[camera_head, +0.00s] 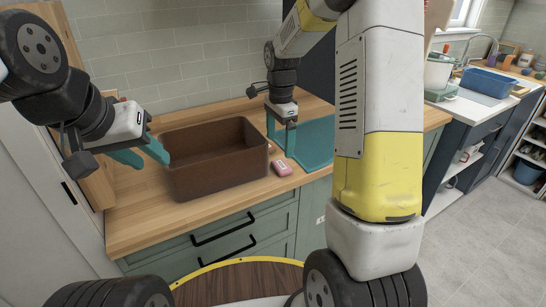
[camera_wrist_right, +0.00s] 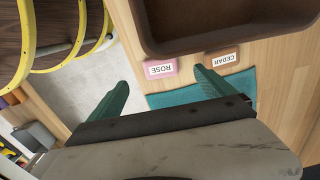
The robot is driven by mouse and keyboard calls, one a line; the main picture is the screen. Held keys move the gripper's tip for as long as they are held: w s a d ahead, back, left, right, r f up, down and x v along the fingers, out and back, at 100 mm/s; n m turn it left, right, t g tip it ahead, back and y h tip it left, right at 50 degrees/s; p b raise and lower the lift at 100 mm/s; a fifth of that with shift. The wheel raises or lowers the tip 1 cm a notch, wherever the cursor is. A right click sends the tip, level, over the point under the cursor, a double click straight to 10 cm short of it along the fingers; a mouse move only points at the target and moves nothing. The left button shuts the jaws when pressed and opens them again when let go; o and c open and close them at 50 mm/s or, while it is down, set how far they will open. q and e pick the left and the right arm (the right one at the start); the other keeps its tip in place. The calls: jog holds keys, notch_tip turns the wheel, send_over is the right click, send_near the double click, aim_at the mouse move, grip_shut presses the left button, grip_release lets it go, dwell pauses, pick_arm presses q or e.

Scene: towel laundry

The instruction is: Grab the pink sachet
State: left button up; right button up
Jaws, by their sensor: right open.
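The pink sachet (camera_head: 282,168) lies on the wooden counter, just right of the brown bin's front corner. In the right wrist view the sachet (camera_wrist_right: 160,70) shows a white label reading ROSE. My right gripper (camera_head: 281,131) is open and empty above the counter, over the teal cloth side. In its wrist view the fingertips (camera_wrist_right: 161,79) are apart, with the pink sachet appearing between them and beyond. My left gripper (camera_head: 152,160) is open and empty at the left of the bin.
The brown bin (camera_head: 195,178) stands on the counter (camera_head: 145,225). A teal cloth (camera_head: 314,150) lies right of it. A brown sachet labelled CEDAR (camera_wrist_right: 221,59) lies beside the pink one, close to the bin wall and right finger. A blue basin (camera_head: 490,82) is far right.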

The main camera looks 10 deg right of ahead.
aim_at(277, 166)
jog(key=f, duration=0.8)
jog(key=shift+a+f, duration=0.3)
jog(key=shift+f, duration=0.05)
jog(key=shift+m, duration=0.3)
jog(key=c, duration=1.4)
jog(key=shift+r, duration=0.15)
